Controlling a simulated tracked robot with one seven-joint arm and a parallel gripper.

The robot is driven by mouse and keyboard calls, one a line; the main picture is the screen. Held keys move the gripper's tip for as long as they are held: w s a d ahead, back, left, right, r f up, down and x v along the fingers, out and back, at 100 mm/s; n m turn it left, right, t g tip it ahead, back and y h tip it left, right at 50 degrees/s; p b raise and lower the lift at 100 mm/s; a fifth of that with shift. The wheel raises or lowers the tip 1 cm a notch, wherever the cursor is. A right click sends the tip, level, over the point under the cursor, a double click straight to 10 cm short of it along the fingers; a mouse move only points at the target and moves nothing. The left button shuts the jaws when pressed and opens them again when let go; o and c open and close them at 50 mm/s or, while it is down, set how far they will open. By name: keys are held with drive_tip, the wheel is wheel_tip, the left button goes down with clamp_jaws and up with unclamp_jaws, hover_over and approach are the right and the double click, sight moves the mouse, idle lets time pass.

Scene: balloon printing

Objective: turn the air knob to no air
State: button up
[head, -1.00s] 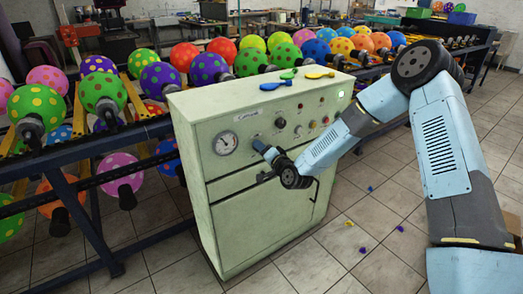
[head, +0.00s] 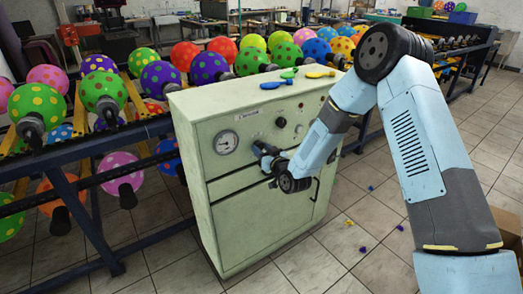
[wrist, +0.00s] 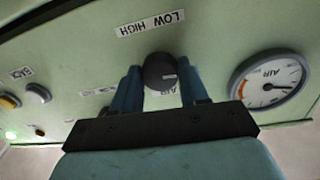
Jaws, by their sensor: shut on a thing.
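The dark round air knob (wrist: 160,70) is on the pale green panel, between a "LOW HIGH" label and a partly covered "AIR" label. A pale mark shows on its face. My gripper (wrist: 160,83) is shut on it, one blue finger on each side, as the wrist view shows.
Other knobs and buttons, including a black knob (head: 281,122), are on the panel to the right. Flat blue (head: 272,85), green and yellow balloons lie on the cabinet top. Racks of dotted balloons stand behind and left. Tiled floor (head: 375,235) in front is mostly clear.

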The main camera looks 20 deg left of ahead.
drive_tip(key=n, duration=0.5)
drive_tip(key=shift+d+f, duration=0.1)
drive_tip(key=shift+f, duration=0.1)
drive_tip(key=shift+w+n, duration=0.1)
drive_tip(key=shift+n, duration=2.3)
drive_tip(key=shift+y, duration=0.3)
drive_tip(key=o, duration=1.1)
drive_tip(key=shift+r, duration=0.1)
drive_tip(key=shift+c, duration=0.2)
drive_tip(key=v, duration=1.3)
drive_tip(key=shift+s+d+f, duration=0.2)
drive_tip(key=shift+s+d, duration=0.05)
